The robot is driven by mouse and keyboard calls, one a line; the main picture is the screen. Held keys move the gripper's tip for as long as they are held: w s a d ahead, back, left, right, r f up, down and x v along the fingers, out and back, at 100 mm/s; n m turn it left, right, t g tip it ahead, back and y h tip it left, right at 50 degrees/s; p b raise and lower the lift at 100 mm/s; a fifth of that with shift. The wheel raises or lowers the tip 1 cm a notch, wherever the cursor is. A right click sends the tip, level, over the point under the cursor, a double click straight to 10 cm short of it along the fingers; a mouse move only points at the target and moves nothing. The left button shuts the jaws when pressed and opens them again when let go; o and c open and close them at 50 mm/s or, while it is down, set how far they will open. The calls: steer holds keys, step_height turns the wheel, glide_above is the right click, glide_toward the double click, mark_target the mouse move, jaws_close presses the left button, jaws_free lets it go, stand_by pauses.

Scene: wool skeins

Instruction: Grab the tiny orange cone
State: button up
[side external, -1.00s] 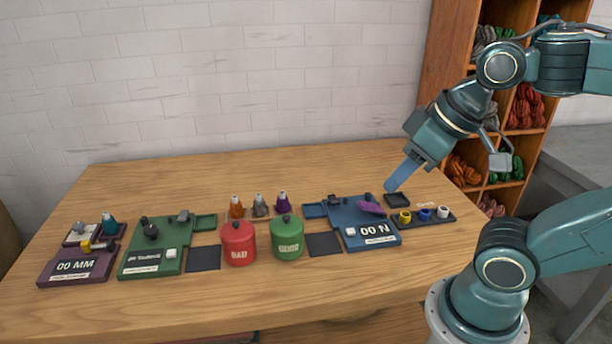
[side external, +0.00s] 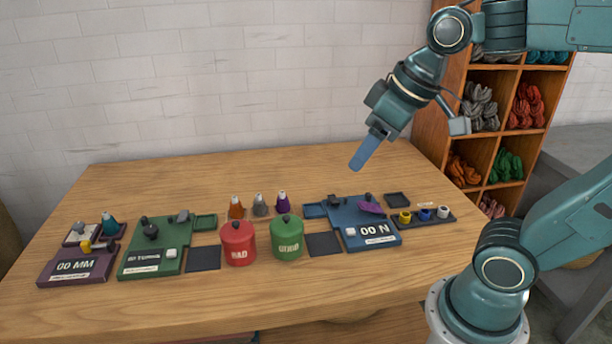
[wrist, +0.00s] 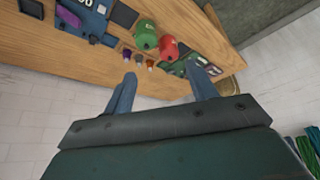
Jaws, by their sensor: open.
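The tiny orange cone (side external: 237,208) stands upright on the table behind the red canister (side external: 238,244), at the left end of a short row with a grey cone (side external: 259,206) and a purple cone (side external: 282,203). In the wrist view the orange cone (wrist: 150,62) shows small between my fingers, with the grey and purple cones to its left. My gripper (side external: 361,162) is open and empty, high above the back of the table, to the right of the cones and well apart from them. In the side view its blue fingers overlap, so the gap is hidden there.
A green canister (side external: 287,239) stands right of the red one. A blue device (side external: 350,222), a green device (side external: 156,248) and a purple device (side external: 78,266) lie on the table. A rack with small coloured spools (side external: 424,217) is at the right. The table's back strip is clear.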

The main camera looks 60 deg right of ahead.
steer(key=w+r+n, duration=0.1)
steer(key=w+n, duration=0.1)
steer(key=w, duration=1)
steer(key=n+g+y, duration=0.2)
steer(key=n+y, duration=0.1)
steer(key=n, duration=0.3)
glide_above(235, 198)
steer(key=s+d, duration=0.3)
step_height(235, 198, down, 22)
steer(key=shift+f, duration=0.1)
steer(key=x, duration=0.8)
steer(key=shift+f, duration=0.25)
